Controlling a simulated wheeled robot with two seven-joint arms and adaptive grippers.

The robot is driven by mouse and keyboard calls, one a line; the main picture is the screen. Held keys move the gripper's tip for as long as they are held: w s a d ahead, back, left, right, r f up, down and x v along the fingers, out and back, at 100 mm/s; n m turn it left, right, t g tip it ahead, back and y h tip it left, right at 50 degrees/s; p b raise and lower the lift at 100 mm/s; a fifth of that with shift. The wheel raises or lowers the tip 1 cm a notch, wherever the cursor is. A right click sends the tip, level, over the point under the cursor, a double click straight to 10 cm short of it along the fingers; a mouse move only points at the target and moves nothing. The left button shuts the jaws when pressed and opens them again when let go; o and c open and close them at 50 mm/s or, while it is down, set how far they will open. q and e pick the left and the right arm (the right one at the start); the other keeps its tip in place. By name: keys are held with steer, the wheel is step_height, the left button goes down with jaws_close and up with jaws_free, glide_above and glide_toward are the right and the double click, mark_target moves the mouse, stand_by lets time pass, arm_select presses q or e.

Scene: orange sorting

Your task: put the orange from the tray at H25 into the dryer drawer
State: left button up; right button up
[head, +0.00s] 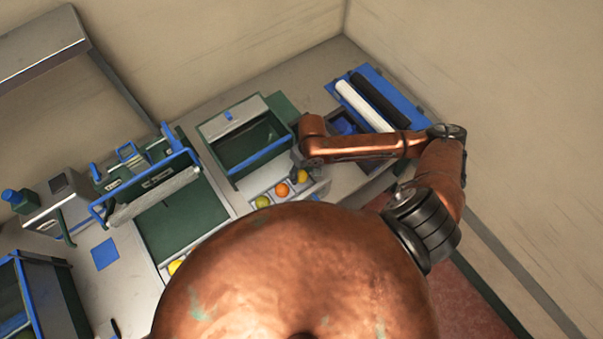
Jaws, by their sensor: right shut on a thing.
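A tray (318,189) on the bench holds a green fruit (262,202), an orange-coloured fruit (282,190) and a yellow fruit (302,176) in a row. My right gripper (301,166) reaches in from the right and points down at the yellow fruit at the row's right end. It is shut on that fruit, though its fingers are small and partly hidden by the wrist. A green open-topped drawer box (236,170) with a blue front edge stands just behind and left of the tray. Its inside looks dark and empty. My left gripper is not in view.
A blue rack (408,103) with a white roll and a black roll lies at the back right. A green-bedded machine (185,222) with a blue-framed roller stands left. Another yellow fruit (175,267) shows beside my body. A dark blue-edged crate (45,300) is at lower left.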

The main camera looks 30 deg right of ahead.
steer(key=shift+f, duration=0.45)
steer(key=o, duration=1.7)
steer(key=shift+o, duration=0.2)
step_height(320, 180, up, 13)
steer(key=d, duration=0.1)
steer(key=shift+d+p, duration=0.3)
